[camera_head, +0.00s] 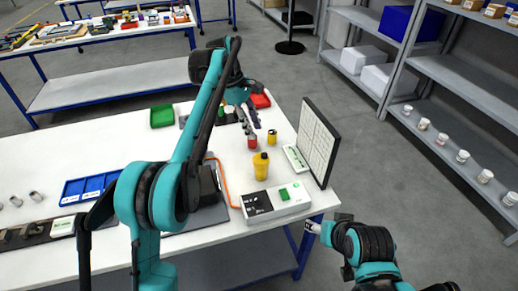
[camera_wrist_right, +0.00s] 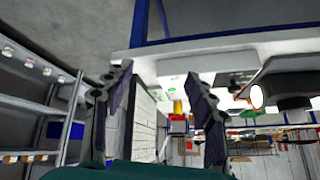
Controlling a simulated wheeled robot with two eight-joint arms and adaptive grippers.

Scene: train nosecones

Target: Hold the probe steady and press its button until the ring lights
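I cannot make out for sure which thing is the probe, and no lit ring shows. An orange cable (camera_head: 224,184) curves left of the box. My left gripper (camera_head: 251,127) points down above a red-bodied item (camera_head: 252,142); its fingers look apart and touching cannot be told. My right gripper (camera_head: 325,224) is low beside the table's front right corner. In the right wrist view it (camera_wrist_right: 158,75) is open and empty, fingers toward the table edge.
A gridded panel (camera_head: 315,145) stands upright at the table's right edge. Grey shelves (camera_head: 455,88) stand right, across open floor.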

